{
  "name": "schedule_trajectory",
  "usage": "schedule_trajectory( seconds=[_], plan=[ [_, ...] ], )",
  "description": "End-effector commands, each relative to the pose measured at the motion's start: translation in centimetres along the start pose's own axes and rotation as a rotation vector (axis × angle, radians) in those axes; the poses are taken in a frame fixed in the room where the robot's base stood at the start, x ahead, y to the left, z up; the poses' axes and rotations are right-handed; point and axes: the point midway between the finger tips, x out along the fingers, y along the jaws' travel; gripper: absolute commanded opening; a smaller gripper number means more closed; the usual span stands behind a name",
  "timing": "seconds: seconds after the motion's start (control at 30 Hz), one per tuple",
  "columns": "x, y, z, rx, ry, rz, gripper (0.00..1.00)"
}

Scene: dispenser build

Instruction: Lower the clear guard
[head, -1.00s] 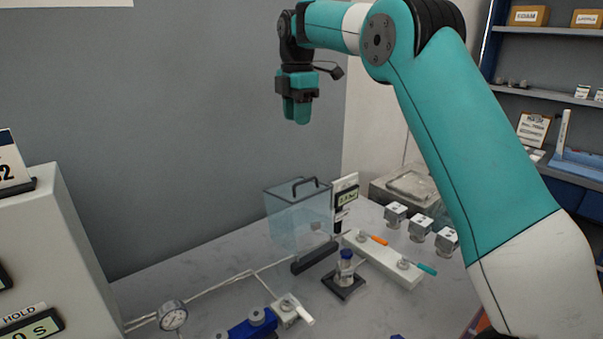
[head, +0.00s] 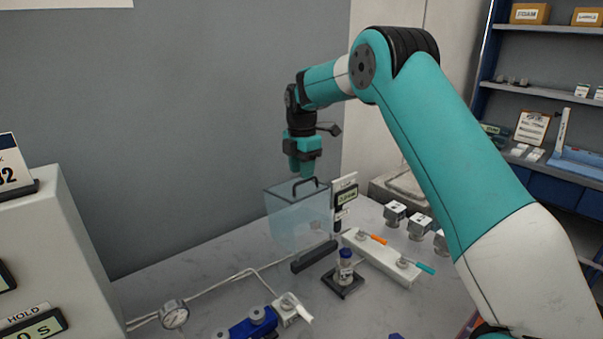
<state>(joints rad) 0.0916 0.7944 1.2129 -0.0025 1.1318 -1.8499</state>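The clear guard (head: 297,222) is a pale blue see-through box with a dark rim and a black handle (head: 305,182) on top. It stands raised above the back of the bench, behind a dark bar (head: 314,256). My gripper (head: 304,174) points down right at the handle, its teal fingers just above or beside it. I cannot tell whether the fingers touch the handle or how far apart they are.
A small blue-capped vial (head: 345,268) stands on a black base in front of the guard. A white block with orange and teal levers (head: 383,258) lies to its right. A gauge (head: 173,314) and a blue valve (head: 254,324) are at the front left. A small display (head: 346,196) stands beside the guard.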

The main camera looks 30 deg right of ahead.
Motion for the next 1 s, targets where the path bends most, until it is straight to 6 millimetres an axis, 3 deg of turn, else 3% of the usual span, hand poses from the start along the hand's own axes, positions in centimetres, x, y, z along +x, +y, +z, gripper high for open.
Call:
schedule_trajectory(
  seconds=[0.2,0.53,0.7,1.0],
  plan=[
    [2.2,0.0,0.0,0.000,0.000,0.000,0.35],
    [2.6,0.0,0.0,0.000,0.000,0.001,0.35],
    [2.6,0.0,0.0,0.000,0.000,0.001,0.00],
    [2.6,0.2,-0.4,-0.005,0.000,0.009,0.00]
  ],
)
